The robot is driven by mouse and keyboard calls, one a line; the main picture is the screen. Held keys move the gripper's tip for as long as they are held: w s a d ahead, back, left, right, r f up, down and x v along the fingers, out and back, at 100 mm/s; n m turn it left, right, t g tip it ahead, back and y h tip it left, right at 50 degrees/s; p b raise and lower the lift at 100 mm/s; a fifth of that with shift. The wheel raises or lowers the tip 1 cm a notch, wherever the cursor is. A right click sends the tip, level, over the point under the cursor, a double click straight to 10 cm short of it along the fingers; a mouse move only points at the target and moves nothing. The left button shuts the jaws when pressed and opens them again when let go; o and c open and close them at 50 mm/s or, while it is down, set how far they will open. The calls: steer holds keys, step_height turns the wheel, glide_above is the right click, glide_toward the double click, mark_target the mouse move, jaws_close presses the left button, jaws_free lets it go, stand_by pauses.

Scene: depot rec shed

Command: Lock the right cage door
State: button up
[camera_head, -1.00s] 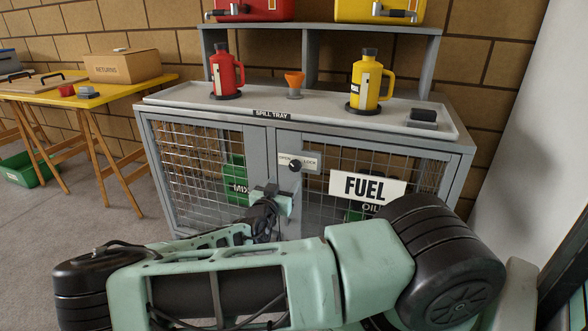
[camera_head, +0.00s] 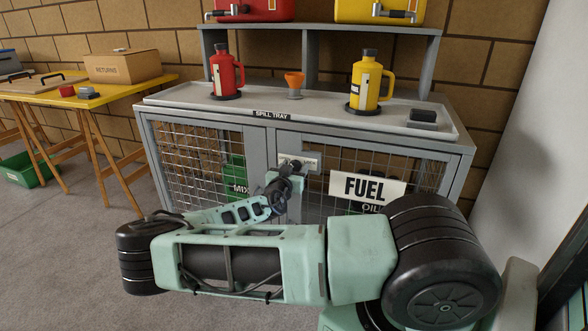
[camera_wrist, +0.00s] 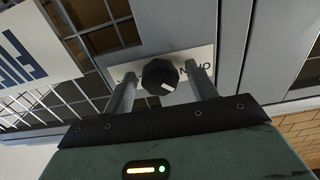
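The fuel cage's right door (camera_head: 375,160) is shut, with wire mesh and a FUEL sign (camera_head: 367,188). At its upper left is a pale plate (camera_head: 314,164) with a dark round knob, partly covered by my gripper (camera_head: 287,176) in the head view. In the wrist view, the knob (camera_wrist: 158,73) shows clearly on its plate (camera_wrist: 188,55), upside down.
A yellow trestle table (camera_head: 130,87) stands left. A pale wall panel (camera_head: 520,170) is close on the right.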

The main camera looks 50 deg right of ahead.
jaws_close()
steer(key=shift+m, duration=0.4)
steer(key=m, duration=0.4)
steer(key=m+b, duration=0.1)
steer(key=m, duration=0.3)
steer(key=m+b, duration=0.3)
steer(key=m, duration=0.2)
steer(key=shift+f+m, duration=0.15)
steer(key=shift+m, duration=0.15)
steer(key=shift+m+b, duration=1.3)
steer(key=shift+m, duration=0.3)
